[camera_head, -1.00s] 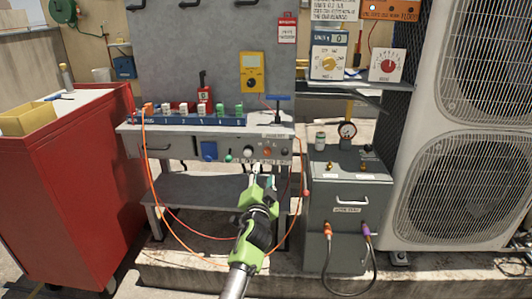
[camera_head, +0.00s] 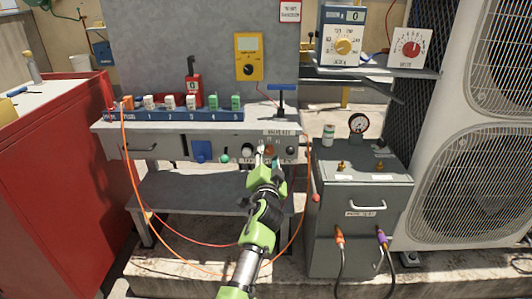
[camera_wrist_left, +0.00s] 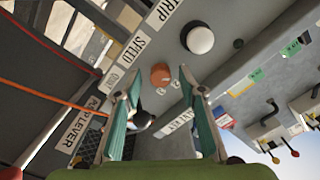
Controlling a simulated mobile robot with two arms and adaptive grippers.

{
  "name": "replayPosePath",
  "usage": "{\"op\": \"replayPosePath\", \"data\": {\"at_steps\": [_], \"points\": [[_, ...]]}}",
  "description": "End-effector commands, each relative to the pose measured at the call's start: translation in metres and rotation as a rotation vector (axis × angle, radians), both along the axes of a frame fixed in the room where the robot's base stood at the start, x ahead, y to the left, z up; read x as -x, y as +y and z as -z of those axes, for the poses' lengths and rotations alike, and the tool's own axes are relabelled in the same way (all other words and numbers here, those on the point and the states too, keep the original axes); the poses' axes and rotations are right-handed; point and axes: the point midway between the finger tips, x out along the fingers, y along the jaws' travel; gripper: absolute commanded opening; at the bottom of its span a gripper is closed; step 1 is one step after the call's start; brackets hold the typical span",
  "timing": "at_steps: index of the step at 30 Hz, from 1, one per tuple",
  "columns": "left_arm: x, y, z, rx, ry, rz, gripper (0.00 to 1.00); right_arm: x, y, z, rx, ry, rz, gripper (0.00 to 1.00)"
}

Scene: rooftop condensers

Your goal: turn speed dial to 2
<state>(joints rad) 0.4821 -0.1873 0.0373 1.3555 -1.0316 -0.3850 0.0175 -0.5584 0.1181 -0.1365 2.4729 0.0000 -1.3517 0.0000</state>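My left gripper (camera_head: 270,163) is in front of the bench's grey control panel, its fingertips close to an orange-brown round knob (camera_head: 268,150). In the left wrist view this knob (camera_wrist_left: 160,75) lies beside the SPEED label (camera_wrist_left: 135,47), beyond and between the tips of the open fingers (camera_wrist_left: 159,78). Nothing is held. I cannot tell whether a finger touches it, and its pointer and numbers are not readable. A white knob (camera_wrist_left: 199,39) sits beside the TRIP label. A dark knob (camera_wrist_left: 146,119) shows partly between the fingers. My right gripper is out of view.
A row of coloured blocks (camera_head: 190,102) and a blue T-handle (camera_head: 281,99) stand on the bench above the panel. Orange cables (camera_head: 127,160) hang in front. A grey cabinet (camera_head: 360,232) stands close on the right, a red cabinet (camera_head: 50,180) on the left.

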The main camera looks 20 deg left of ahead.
Motion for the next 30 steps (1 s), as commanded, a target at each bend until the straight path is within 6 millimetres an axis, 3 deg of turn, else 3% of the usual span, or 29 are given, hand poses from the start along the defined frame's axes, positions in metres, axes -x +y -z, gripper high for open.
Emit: {"op": "replayPosePath", "data": {"at_steps": [13, 18, 30], "points": [[-0.0002, -0.0027, -0.0001, 0.001, 0.000, 0.000, 0.37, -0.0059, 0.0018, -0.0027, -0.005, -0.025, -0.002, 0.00], [-0.0001, -0.0027, -0.0001, 0.001, 0.000, 0.000, 0.00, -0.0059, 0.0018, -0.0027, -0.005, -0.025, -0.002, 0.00], [-0.0001, -0.0022, -0.0004, -0.048, 0.014, 0.000, 0.00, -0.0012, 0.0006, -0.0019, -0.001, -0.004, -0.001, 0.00]]}}
